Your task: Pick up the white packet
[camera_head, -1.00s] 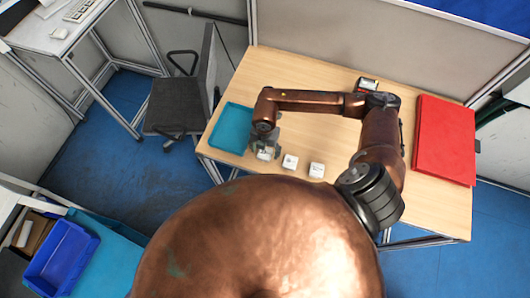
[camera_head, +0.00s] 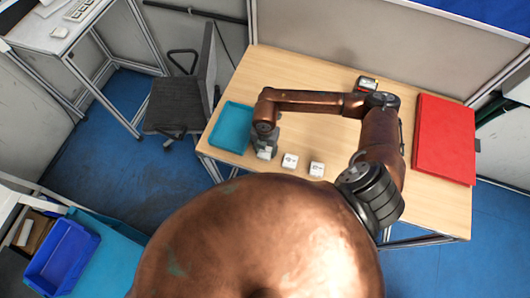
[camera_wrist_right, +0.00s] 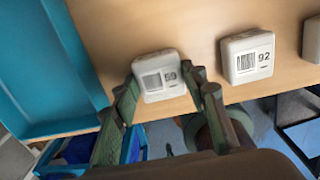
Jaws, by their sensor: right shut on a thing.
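Three small white packets with printed barcode labels stand in a row near the front edge of the wooden table. My right gripper (camera_head: 265,143) is shut on the leftmost white packet (camera_head: 264,153). In the right wrist view this packet (camera_wrist_right: 160,80) sits between the two fingertips of the gripper (camera_wrist_right: 164,84), its label facing the camera. The middle packet (camera_head: 289,161) stands just to the right, apart from the fingers; it also shows in the wrist view (camera_wrist_right: 247,55). The third packet (camera_head: 316,169) is cut off at the wrist view's right edge. My left gripper is out of view.
A teal tray (camera_head: 218,143) lies left of the gripper, close to it. A red block-like box (camera_head: 445,140) lies at the table's right end. The table (camera_head: 300,65) is bare behind the arm.

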